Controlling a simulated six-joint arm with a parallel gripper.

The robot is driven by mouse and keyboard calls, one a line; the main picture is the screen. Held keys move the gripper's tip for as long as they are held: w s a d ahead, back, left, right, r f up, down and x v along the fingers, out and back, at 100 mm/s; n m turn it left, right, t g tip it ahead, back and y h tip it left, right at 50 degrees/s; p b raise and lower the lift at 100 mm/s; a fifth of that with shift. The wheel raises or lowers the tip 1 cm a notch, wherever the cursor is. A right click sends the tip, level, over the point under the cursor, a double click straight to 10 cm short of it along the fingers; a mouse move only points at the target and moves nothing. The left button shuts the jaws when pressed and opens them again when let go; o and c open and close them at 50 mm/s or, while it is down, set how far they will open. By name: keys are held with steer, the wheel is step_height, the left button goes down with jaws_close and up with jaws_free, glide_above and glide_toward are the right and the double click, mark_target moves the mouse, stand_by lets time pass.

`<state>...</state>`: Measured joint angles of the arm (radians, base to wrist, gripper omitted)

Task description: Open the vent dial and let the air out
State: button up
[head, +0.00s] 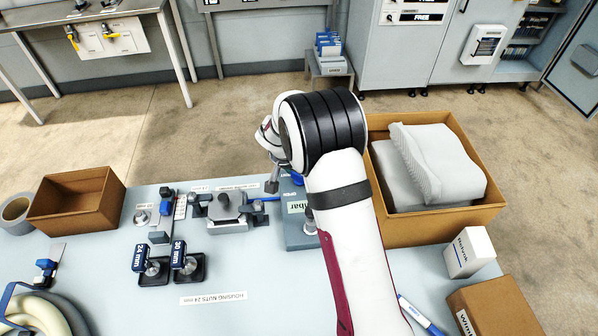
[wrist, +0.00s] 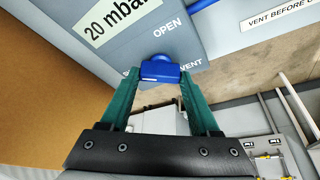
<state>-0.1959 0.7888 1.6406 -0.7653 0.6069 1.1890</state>
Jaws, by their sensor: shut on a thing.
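The blue vent dial (wrist: 160,69) sits on a grey panel (wrist: 125,55) in the wrist view. My gripper (wrist: 160,76) has its two green fingers on either side of the dial, shut on it. The panel reads "OPEN" above the dial and "VENT" at its right; another word at its left is mostly hidden. A "20 mbar" label (wrist: 115,18) is higher on the panel. In the head view my arm covers most of the grey box (head: 300,238), and my gripper cannot be made out clearly. The dial's exact turn angle is hard to tell.
A cardboard box (head: 440,225) with grey padding stands right of my arm. A clamp-like fixture (head: 228,206) and 24 mm and 30 mm tools (head: 150,260) lie left of the grey box. An open carton (head: 75,203) is at the left.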

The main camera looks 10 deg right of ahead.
steer(key=m, duration=0.2)
steer(key=m+g+h, duration=0.1)
steer(key=m, duration=0.2)
steer(key=shift+w+a+m+g, duration=0.1)
steer(key=shift+m+g, duration=0.2)
steer(key=m+g, duration=0.1)
steer(key=m, duration=0.1)
steer(key=m+g, duration=0.1)
steer(key=m, duration=0.1)
steer(key=shift+w+m+h, duration=0.15)
steer(key=shift+m+h, duration=0.15)
steer(key=shift+m, duration=0.3)
steer(key=o, duration=1.4)
steer(key=shift+c, duration=0.2)
steer(key=v, duration=1.5)
steer(key=shift+a+r, duration=0.25)
steer(key=shift+r, duration=0.1)
